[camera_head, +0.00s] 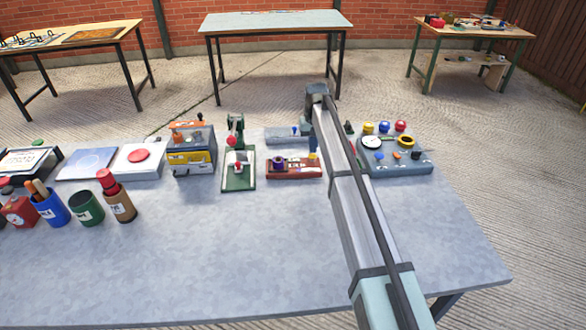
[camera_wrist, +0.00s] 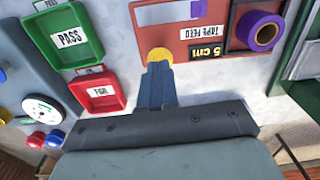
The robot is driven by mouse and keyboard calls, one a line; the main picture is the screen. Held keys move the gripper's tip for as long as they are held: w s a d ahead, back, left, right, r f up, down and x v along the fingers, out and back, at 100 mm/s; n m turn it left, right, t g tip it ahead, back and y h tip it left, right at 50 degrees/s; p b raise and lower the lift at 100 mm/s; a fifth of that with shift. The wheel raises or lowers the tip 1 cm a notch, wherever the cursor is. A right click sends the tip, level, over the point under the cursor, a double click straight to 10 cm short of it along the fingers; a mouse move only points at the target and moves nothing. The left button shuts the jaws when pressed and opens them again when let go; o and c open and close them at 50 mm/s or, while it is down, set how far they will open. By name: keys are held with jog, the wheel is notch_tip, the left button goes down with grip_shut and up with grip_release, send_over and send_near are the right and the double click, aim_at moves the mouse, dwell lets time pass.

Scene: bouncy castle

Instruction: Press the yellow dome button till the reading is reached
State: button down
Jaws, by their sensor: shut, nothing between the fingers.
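A dark red tape-feed unit (camera_head: 284,172) stands on the table and carries a purple tape roll (camera_head: 278,161). The yellow dome button (camera_wrist: 160,55) sits at the unit's edge, partly hidden by my fingers. My gripper (camera_wrist: 158,68) is shut and empty, with its blue fingertips right at the dome. I cannot tell whether they touch it or whether it is pressed down.
Beside the unit are a green PASS tray (camera_wrist: 66,35) and a red tray (camera_wrist: 98,92). A grey panel (camera_head: 400,168) to the right has a dial and yellow, blue and red domes. A green press (camera_head: 238,180) stands left. The table front (camera_head: 200,260) is clear.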

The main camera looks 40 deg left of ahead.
jog(key=shift+f, duration=1.45)
jog(key=shift+r, duration=0.1)
dwell(0.4)
jog(key=shift+r, duration=2.85)
